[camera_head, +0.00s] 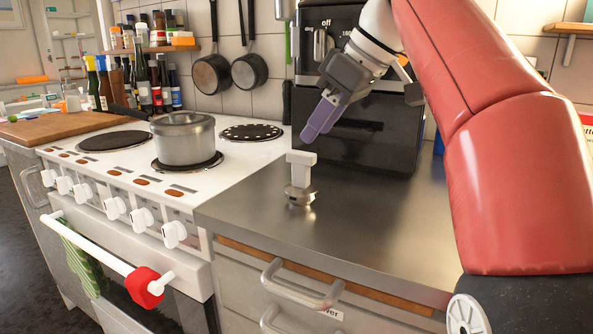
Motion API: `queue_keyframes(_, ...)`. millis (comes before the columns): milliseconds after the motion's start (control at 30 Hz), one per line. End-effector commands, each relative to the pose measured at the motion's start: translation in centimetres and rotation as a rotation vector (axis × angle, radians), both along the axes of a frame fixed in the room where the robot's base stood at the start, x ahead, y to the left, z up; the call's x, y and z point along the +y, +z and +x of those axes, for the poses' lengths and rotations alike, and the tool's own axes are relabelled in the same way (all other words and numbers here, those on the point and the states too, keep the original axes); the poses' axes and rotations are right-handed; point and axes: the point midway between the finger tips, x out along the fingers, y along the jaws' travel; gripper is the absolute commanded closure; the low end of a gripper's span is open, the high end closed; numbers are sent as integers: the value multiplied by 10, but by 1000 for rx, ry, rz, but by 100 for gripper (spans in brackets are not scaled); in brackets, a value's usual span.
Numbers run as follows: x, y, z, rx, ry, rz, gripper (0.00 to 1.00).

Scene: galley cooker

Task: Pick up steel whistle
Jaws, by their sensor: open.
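A small upright object with a white T-shaped top and a round shiny steel base (301,178) stands on the steel counter (370,215). It is the only thing here that could be the steel whistle, though I cannot be sure of it from its shape. My gripper (316,124), grey with purple fingertips, is above and slightly right of it, tilted down to the left. The gripper is open and apart from the object, with nothing seen in it. The fingers overlap in this view, so the gap between them is hard to see.
A black oven-like appliance (375,130) stands close behind the object. A white cooker (110,170) with a lidded steel pot (184,140) is to the left. The counter around the object is clear. A drawer handle (300,290) juts out below the counter's front edge.

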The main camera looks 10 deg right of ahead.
Motion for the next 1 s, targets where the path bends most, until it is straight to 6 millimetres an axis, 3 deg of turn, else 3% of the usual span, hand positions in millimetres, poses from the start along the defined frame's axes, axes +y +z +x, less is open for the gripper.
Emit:
queue_keyframes(600,31,-64,19,1,3,0,56)
queue_keyframes(900,33,-67,21,0,1,1,56)
queue_keyframes(1000,33,-67,21,-1,1,1,68)
